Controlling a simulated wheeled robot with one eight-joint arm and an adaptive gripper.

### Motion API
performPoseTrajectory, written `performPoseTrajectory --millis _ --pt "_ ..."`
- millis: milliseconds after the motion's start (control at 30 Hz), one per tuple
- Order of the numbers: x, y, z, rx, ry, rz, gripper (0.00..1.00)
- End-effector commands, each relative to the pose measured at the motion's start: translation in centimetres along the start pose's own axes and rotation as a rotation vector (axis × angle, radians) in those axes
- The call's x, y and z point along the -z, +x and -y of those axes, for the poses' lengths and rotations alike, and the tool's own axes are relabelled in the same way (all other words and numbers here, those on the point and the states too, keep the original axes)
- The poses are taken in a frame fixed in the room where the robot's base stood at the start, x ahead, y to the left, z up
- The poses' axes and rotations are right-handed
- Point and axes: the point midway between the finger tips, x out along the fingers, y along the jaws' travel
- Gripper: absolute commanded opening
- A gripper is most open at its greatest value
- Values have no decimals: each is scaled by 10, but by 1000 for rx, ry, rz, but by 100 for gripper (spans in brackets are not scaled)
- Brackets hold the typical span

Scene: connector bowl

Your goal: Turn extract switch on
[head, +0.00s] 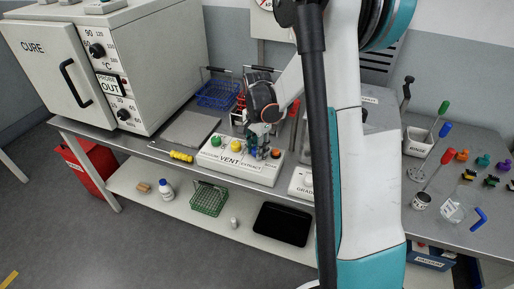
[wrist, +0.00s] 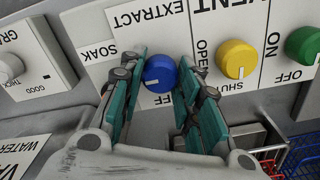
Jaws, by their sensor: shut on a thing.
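The extract switch is a blue round knob (wrist: 160,74) below the EXTRACT label on a white panel (wrist: 219,20). A white mark shows on its lower left part. My gripper (wrist: 160,66) has its teal fingers on both sides of the knob and is shut on it. In the head view my gripper (head: 259,146) is at the right part of the panel (head: 214,158), and the blue knob is hard to tell apart from the fingers.
A yellow vent knob (wrist: 237,58) and a green knob (wrist: 303,45) sit beside it. A grading box (head: 300,184) stands close on the right. Blue (head: 216,94) and red baskets are behind the panel. A flat grey plate (head: 187,131) and the CURE oven (head: 110,70) are at left.

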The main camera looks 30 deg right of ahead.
Motion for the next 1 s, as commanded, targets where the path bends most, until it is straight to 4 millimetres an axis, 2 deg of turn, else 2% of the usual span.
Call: performPoseTrajectory --millis 467,500,567,867,1000 --pt "0 0 0 1 12 0 7" --pt "0 0 0 1 12 0 40" --pt "0 0 0 1 12 0 51" --pt "0 0 0 0 11 0 51" --pt "0 -7 0 0 11 0 51"
